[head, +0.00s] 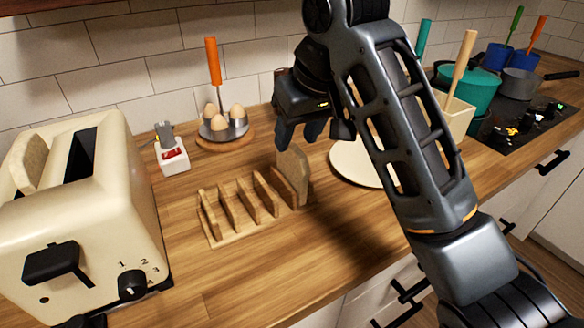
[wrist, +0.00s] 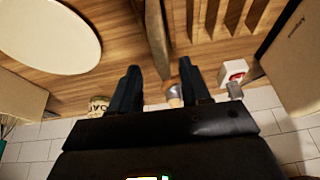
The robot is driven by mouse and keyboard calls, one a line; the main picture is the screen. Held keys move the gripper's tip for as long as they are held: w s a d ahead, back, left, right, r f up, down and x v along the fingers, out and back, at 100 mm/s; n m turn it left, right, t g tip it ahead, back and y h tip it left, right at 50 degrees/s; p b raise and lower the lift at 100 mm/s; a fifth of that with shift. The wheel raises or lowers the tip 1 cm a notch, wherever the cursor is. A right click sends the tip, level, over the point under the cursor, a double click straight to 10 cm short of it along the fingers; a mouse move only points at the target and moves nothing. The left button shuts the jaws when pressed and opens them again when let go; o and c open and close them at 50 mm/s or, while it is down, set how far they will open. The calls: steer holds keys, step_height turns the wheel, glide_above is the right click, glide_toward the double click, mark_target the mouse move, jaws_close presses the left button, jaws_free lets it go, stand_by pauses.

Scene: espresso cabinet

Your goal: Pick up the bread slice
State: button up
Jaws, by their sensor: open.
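A tan bread slice (head: 292,170) stands upright at the right end of the wooden toast rack (head: 224,238) in the head view. The rack's other slots look empty. My gripper (head: 298,138) is above and just behind the slice, fingers pointing down, open and empty. In the wrist view the slice shows edge-on (wrist: 158,40), roughly in line with the gap between the two fingers of my gripper (wrist: 160,67). I cannot tell whether the fingers touch it. A second bread slice (head: 31,161) sticks out of the cream toaster (head: 42,212) at the left.
A white plate (head: 352,164) lies right of the rack, partly behind my arm. An egg stand (head: 225,130) with an orange-handled rod and a small white-and-red box (head: 172,158) stand near the tiled wall. Pots (head: 466,95) are at the far right. The counter in front of the rack is clear.

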mark_target(290, 157)
steer(key=shift+s+x, duration=0.15)
steer(key=shift+x, duration=1.4)
steer(key=shift+s+x, duration=0.15)
steer(key=shift+x, duration=1.4)
steer(key=shift+f, duration=0.1)
steer(key=shift+c, duration=0.5)
jaws_close()
